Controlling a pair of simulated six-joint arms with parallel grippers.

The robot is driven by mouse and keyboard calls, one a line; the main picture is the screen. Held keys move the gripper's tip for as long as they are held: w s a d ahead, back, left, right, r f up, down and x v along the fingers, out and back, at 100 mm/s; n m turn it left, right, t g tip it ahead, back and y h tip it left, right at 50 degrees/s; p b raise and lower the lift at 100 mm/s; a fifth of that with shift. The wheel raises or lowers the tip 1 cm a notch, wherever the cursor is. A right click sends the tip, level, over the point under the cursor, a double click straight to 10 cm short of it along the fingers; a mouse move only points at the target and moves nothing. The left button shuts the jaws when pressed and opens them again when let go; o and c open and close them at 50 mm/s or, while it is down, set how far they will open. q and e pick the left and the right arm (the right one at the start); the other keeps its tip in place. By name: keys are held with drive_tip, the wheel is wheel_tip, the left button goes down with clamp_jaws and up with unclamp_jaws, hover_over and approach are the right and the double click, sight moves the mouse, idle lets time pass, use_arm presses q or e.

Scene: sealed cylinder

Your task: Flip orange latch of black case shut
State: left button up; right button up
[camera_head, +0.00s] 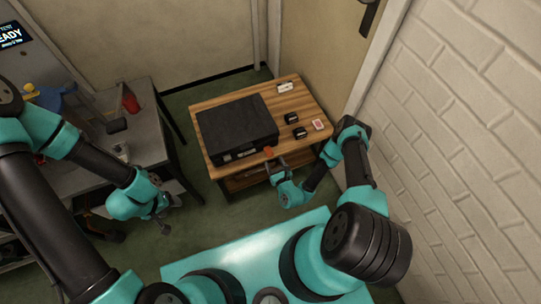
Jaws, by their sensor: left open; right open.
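A black case (236,125) lies closed on a wooden table, toward its left side. An orange latch (268,151) shows at the right end of the case's front edge; it is too small to tell its exact angle. My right gripper (275,166) is open, just in front of the latch, with its fingers pointing at the case; I cannot tell whether it touches. My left gripper (163,222) is open and empty, low over the floor between the grey desk and the wooden table, well away from the case.
The wooden table (318,104) also holds two small black objects (291,118) (300,133), a white card (286,87) and a red-and-white card (318,124). A cluttered grey desk (150,140) stands at left. A brick wall (480,130) closes off the right.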

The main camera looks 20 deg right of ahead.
sight(270, 153)
drive_tip(key=shift+w, duration=2.3)
drive_tip(key=shift+a, duration=0.1)
drive_tip(key=c, duration=0.9)
drive_tip(key=shift+c, duration=0.2)
drive_tip(key=shift+r, duration=0.1)
drive_tip(key=shift+w+r+g, duration=0.1)
drive_tip(key=shift+r+g, duration=0.35)
drive_tip(key=shift+g, duration=0.5)
drive_tip(key=shift+w+r+g, duration=0.1)
drive_tip(key=shift+r+g, duration=0.3)
drive_tip(key=shift+g, duration=0.55)
drive_tip(key=shift+w+r+g, duration=0.15)
drive_tip(key=shift+r+g, duration=0.1)
drive_tip(key=shift+g, duration=0.55)
drive_tip(key=shift+w+r+g, duration=0.15)
drive_tip(key=shift+r+g, duration=0.1)
drive_tip(key=shift+g, duration=0.55)
